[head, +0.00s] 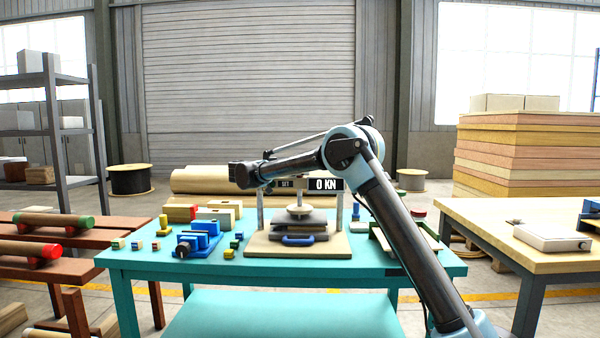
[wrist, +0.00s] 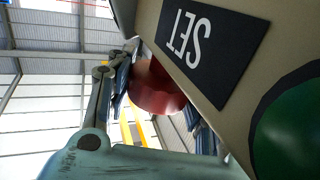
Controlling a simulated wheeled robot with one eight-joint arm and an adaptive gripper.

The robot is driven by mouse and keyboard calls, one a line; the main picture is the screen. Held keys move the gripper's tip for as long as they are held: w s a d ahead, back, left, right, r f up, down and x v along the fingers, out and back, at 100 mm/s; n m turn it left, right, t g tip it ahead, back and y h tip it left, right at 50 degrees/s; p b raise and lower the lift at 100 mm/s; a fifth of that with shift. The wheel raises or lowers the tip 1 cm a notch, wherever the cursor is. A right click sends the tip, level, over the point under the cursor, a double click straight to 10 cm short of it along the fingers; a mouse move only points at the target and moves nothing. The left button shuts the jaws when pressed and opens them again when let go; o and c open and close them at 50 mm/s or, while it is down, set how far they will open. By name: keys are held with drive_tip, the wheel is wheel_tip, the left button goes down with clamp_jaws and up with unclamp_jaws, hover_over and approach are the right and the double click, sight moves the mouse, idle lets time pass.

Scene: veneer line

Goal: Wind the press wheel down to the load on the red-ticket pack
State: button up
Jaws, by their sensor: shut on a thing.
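The press (head: 345,215) stands on the teal table in the head view, its display (head: 325,184) reading 0 KN beside a small SET label. Its round plate (head: 299,213) sits above a grey-brown stack (head: 300,227) with a blue handle (head: 298,240) in front. I cannot make out a red ticket there. The press wheel is not clearly visible; my arm crosses the press top. In the wrist view my gripper (wrist: 160,95) is shut on a red rounded knob (wrist: 155,88), beside the SET panel (wrist: 205,45). Its fingertips are partly hidden in the head view.
A block with a red end (head: 193,211), blue fixtures (head: 200,240) and small coloured blocks lie left of the press. A green disc (wrist: 290,125) shows by the panel in the wrist view. A wooden-topped table (head: 500,225) stands right.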

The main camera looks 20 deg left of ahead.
drive_tip(key=shift+w+r, duration=0.1)
drive_tip(key=o, duration=1.1)
wheel_tip(320, 180, up, 10)
drive_tip(key=shift+f, duration=0.1)
drive_tip(key=shift+w, duration=0.15)
